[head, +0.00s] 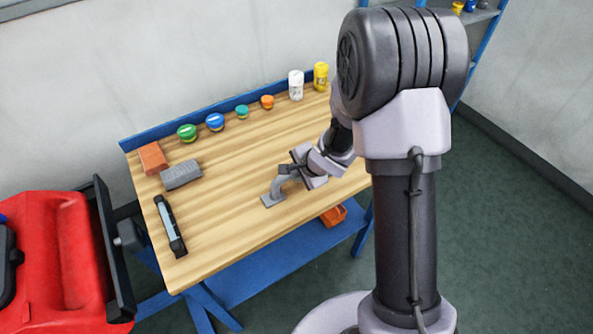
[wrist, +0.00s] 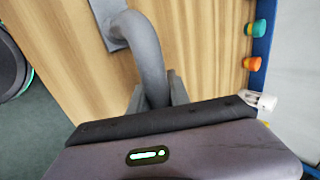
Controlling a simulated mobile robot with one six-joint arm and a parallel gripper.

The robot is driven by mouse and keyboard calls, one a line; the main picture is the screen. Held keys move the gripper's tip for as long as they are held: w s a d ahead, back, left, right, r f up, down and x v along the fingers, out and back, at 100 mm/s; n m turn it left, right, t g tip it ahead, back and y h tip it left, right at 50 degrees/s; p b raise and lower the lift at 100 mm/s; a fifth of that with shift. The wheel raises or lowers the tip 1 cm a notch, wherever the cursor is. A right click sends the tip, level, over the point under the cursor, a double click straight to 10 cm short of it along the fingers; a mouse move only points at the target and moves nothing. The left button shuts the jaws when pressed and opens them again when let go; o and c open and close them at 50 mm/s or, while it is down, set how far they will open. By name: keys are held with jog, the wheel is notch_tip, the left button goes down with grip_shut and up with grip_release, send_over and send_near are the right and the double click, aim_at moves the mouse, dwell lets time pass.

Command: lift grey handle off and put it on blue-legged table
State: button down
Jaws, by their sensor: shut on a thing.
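The grey handle (head: 277,189) is at the middle of the wooden top of the blue-legged table (head: 225,225). One flat end plate of it is at the table top; I cannot tell whether it touches. My gripper (head: 290,172) is shut on the other end of the handle. In the wrist view the handle (wrist: 145,50) curves up from its flat plate to between the fingers of my gripper (wrist: 157,95). The fingers partly hide its near end.
An orange block (head: 152,158), a grey block (head: 181,175) and a dark tool (head: 170,225) lie on the table's left side. Several coloured jars (head: 215,121) and bottles line the back edge. A red machine (head: 62,260) stands at the left. Bare wood surrounds the handle.

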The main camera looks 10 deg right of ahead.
jog(key=shift+r+p, duration=0.2)
jog(key=shift+p, duration=0.25)
dwell(0.3)
jog(key=c, duration=0.8)
grip_release()
jog(key=shift+f, duration=0.15)
jog(key=shift+s, duration=0.1)
jog(key=shift+c, duration=0.2)
jog(key=shift+c, duration=0.4)
jog(key=shift+s, duration=0.1)
jog(key=shift+o, duration=0.8)
jog(key=shift+s+d+r+p, duration=0.1)
jog(key=shift+s+r+p, duration=0.1)
jog(key=shift+r+p, duration=0.35)
jog(key=shift+p+v, duration=1.35)
jog(key=shift+v, duration=0.35)
